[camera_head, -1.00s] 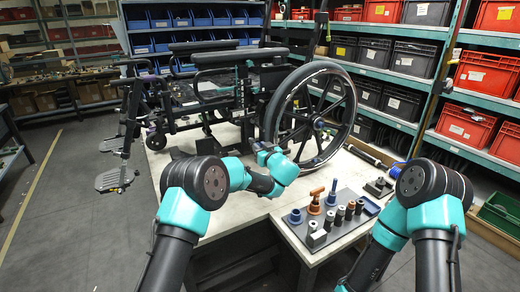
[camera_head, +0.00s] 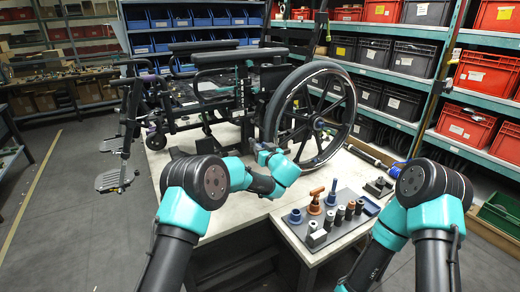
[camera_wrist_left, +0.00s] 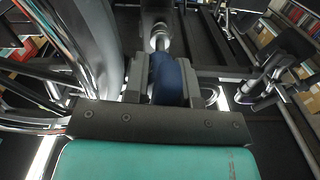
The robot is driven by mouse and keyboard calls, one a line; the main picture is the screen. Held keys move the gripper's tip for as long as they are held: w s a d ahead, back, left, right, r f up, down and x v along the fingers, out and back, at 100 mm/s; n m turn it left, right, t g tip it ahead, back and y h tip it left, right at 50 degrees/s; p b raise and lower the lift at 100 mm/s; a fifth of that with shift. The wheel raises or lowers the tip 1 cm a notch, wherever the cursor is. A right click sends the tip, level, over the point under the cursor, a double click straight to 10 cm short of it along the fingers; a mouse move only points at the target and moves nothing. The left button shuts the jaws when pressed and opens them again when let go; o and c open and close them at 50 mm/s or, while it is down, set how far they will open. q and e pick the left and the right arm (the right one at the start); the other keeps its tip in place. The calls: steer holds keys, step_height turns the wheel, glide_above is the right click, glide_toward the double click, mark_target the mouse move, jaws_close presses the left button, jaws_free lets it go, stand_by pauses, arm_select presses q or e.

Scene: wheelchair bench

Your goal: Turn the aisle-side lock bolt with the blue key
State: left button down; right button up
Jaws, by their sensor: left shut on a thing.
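My left gripper (camera_head: 267,153) is beside the lower frame of the wheelchair (camera_head: 225,85), left of its large wheel. In the left wrist view, my left gripper (camera_wrist_left: 164,78) is shut on the blue key (camera_wrist_left: 166,82), a dark blue rounded piece between the two grey fingers. The key's far end lines up with a metallic cylindrical bolt (camera_wrist_left: 160,38). I cannot tell whether it is fully seated on the bolt. In the head view the key is mostly hidden by the gripper. My right arm is at the right; its gripper is out of view.
A dark tray (camera_head: 340,236) on the bench (camera_head: 235,213) holds several sockets, a blue flanged piece (camera_head: 295,217) and an orange T-handled piece (camera_head: 315,203). The wheel (camera_head: 312,112) stands close to the right of my left gripper. Shelves with red bins (camera_head: 468,124) line the right.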

arm_select(q)
steer(key=shift+s+d, duration=0.3)
steer(key=shift+s, duration=0.3)
steer(key=shift+m, duration=1.6)
steer(key=m, duration=0.2)
steer(key=shift+m, duration=0.4)
steer(key=shift+m, duration=0.3)
steer(key=shift+m, duration=1.5)
